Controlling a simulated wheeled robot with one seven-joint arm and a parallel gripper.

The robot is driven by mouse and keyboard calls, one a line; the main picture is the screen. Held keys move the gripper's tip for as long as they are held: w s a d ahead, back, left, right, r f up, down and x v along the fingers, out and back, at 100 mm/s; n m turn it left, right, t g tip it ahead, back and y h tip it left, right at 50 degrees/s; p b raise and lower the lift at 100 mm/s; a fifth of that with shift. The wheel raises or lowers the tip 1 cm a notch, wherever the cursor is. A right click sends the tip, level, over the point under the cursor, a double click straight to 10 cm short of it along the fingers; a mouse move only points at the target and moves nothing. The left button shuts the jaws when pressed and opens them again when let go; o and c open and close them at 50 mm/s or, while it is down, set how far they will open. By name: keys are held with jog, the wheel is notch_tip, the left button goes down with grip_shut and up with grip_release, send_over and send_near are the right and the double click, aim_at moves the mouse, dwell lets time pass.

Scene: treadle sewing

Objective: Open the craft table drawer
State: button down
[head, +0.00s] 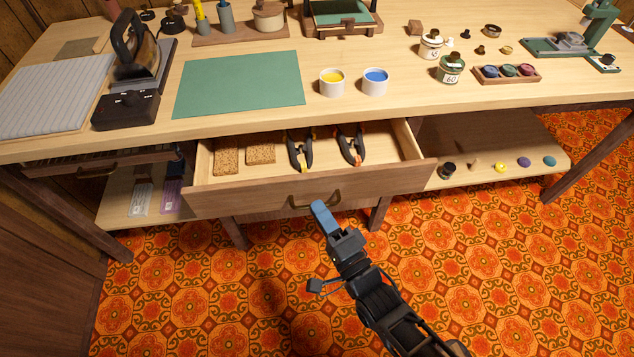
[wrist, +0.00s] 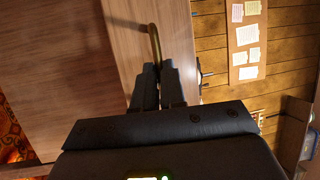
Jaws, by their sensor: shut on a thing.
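The craft table (head: 240,50) has its wide wooden drawer (head: 260,199) pulled out. Inside it lie two brown cork-like blocks (head: 228,157) and two black-and-orange clamps (head: 300,150). The drawer front carries a curved brass handle (head: 298,206). My gripper (head: 318,208) is at the right part of this handle, its fingers shut on it. In the wrist view, the brass handle (wrist: 154,42) runs down between the closed dark fingertips of my gripper (wrist: 154,75). The part of the handle between the fingers is hidden.
A lower shelf (head: 520,150) with small spools extends to the right. The orange patterned floor (head: 500,260) is clear in front.

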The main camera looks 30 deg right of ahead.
jog(key=shift+s+a, duration=0.3)
jog(key=shift+s, duration=0.6)
jog(key=shift+s+a, duration=0.25)
jog(key=shift+s, duration=0.6)
jog(key=shift+s+a, duration=0.3)
jog(key=shift+s, duration=0.6)
jog(key=c, duration=1.2)
grip_release()
jog(key=shift+s, duration=0.1)
jog(key=v, duration=0.7)
jog(key=shift+s, duration=0.3)
